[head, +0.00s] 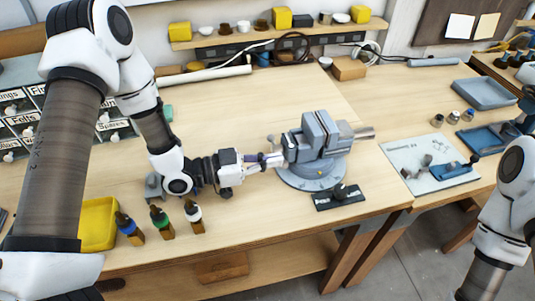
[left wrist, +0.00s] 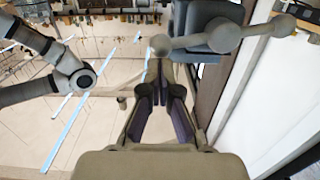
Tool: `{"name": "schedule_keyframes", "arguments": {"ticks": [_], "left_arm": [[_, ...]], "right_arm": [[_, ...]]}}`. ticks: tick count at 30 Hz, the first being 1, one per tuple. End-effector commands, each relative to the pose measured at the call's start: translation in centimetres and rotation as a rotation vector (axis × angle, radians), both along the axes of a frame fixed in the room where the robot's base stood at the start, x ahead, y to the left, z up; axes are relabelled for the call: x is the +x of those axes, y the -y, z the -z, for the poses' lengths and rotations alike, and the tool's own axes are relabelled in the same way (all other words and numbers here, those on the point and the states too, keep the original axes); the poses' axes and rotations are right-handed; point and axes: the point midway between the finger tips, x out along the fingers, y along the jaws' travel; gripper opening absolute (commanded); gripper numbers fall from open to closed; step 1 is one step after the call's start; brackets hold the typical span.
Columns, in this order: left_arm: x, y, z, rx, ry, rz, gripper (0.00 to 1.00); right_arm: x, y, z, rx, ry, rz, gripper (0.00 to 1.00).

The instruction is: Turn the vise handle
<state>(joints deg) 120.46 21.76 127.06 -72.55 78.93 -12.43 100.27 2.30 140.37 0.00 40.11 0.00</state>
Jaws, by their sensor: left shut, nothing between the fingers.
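The blue-grey vise (head: 318,137) stands on a round base on the wooden bench. Its handle, a grey bar with a ball at each end, shows in the left wrist view (left wrist: 226,37), crossing in front of the vise body. My left gripper (head: 272,160) reaches in from the left at the vise's left side, where the handle is. In the left wrist view its fingers (left wrist: 158,78) are together and empty, with the tips just below the bar's left ball. I cannot tell whether they touch it. My right gripper is out of the picture.
A black tray (head: 338,197) lies in front of the vise. Several small bottles (head: 160,222) and a yellow bin (head: 98,225) stand at the front left. A white mat (head: 412,172) with parts lies to the right. The bench behind the vise is mostly clear.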

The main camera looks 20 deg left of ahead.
Motion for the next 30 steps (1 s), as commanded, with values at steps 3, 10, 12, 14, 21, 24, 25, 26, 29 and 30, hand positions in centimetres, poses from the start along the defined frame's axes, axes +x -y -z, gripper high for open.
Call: {"name": "schedule_keyframes", "arguments": {"ticks": [3,10,12,14,21,24,25,26,29,30], "left_arm": [[-0.1,0.0,0.6,0.032,0.049,0.000,0.00],[-0.1,0.1,0.8,0.067,0.100,0.000,0.00],[-0.1,0.1,0.8,0.071,0.106,0.001,0.00],[-0.1,0.1,0.8,0.072,0.108,0.000,0.00],[-0.1,0.1,0.8,0.072,0.108,0.000,0.00],[-0.1,0.1,0.7,0.072,0.107,0.000,0.00],[-0.1,0.1,0.6,0.072,0.108,0.000,0.00],[-0.1,0.1,0.5,0.072,0.108,0.001,0.00],[0.2,0.2,-0.8,0.072,0.110,0.000,0.00],[0.5,0.3,-1.6,0.073,0.110,0.000,0.00]], "right_arm": [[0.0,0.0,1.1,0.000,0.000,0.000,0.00],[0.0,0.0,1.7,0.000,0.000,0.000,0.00],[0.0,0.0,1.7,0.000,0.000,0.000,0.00],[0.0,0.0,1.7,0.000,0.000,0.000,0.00],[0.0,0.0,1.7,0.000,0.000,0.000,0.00],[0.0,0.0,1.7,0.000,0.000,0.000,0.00],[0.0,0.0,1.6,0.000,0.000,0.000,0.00],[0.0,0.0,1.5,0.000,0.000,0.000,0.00],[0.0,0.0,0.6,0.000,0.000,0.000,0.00],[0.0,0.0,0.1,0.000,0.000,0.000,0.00]]}}
